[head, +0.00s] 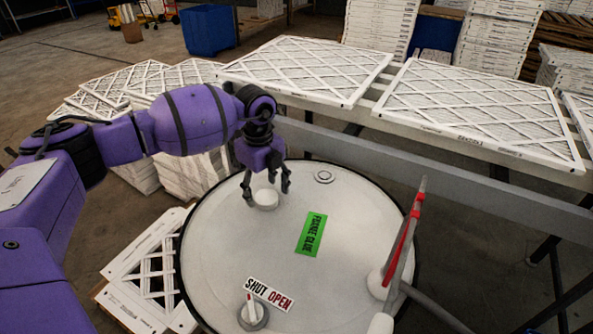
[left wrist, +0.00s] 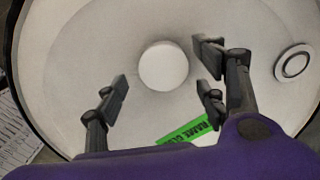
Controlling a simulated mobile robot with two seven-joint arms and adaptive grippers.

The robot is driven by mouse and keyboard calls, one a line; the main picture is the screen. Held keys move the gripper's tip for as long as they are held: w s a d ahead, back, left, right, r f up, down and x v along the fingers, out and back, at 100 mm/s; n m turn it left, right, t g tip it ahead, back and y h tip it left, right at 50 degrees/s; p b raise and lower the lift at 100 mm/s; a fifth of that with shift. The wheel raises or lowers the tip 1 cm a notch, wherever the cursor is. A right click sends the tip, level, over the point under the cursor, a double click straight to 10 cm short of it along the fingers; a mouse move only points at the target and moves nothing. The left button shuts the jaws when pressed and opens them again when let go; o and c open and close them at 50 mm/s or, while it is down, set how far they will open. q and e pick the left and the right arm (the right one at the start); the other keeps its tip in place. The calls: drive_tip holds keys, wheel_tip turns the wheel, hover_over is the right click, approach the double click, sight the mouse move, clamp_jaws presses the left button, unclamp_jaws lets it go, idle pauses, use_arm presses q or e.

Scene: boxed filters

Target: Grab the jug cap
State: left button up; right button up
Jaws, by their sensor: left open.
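The jug cap (head: 266,199), a small white round piece, sits on the pale round top of a drum (head: 230,255), toward its far left part. It also shows as a plain white disc in the left wrist view (left wrist: 163,66). My left gripper (head: 267,192) is open just above the cap, with fingers spread on either side of it. In the left wrist view its fingers (left wrist: 163,82) stand apart, with drum surface visible between them and the cap. Nothing is held. My right gripper is not in view.
On the drum are a green label (head: 311,234), a "SHUT OPEN" knob (head: 253,313), a round fitting (head: 324,177) and a red-and-grey upright handle (head: 408,235) at right. A grey rail (head: 440,172) and boxed filters (head: 480,110) lie behind. More filters (head: 150,270) are at left.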

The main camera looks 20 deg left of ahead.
use_arm(q)
wheel_tip(320, 180, down, 2)
drive_tip(key=c, duration=0.8)
drive_tip(key=shift+o, duration=0.2)
drive_tip(key=shift+r, duration=0.1)
